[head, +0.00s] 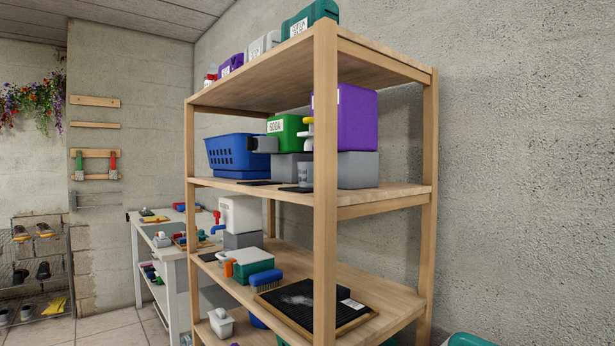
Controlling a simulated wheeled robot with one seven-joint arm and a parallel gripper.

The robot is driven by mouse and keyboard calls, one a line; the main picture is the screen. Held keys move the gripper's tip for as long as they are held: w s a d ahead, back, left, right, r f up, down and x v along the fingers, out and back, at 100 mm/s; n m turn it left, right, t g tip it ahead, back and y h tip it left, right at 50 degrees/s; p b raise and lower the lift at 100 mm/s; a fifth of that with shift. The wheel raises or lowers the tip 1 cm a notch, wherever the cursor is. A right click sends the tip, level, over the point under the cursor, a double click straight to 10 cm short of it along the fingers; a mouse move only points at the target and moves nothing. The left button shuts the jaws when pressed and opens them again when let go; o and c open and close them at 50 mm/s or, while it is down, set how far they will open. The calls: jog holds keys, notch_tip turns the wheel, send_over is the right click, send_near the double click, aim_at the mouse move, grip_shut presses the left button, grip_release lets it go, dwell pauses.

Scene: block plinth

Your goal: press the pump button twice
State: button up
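I cannot make out a pump button for certain. A green box labelled SODA (286,124) stands on a grey block (290,165) on the middle shelf, with a dark grey fitting (263,145) at its front. To its right a purple box (357,115) stands on another grey block (358,170). A yellow and white tap-like part (307,135) shows between them, partly behind the shelf post. On the shelf below, a white container (240,214) with a blue spout and red handle (217,222) stands on a grey block. My gripper is not in view.
The wooden shelf unit's front post (325,200) hides part of the middle shelf. A grey cup (305,174) and a blue basket (237,155) are there too. The lower shelf holds a black tray (300,305) and a blue brush (266,279). Floor (110,328) shows clear at left.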

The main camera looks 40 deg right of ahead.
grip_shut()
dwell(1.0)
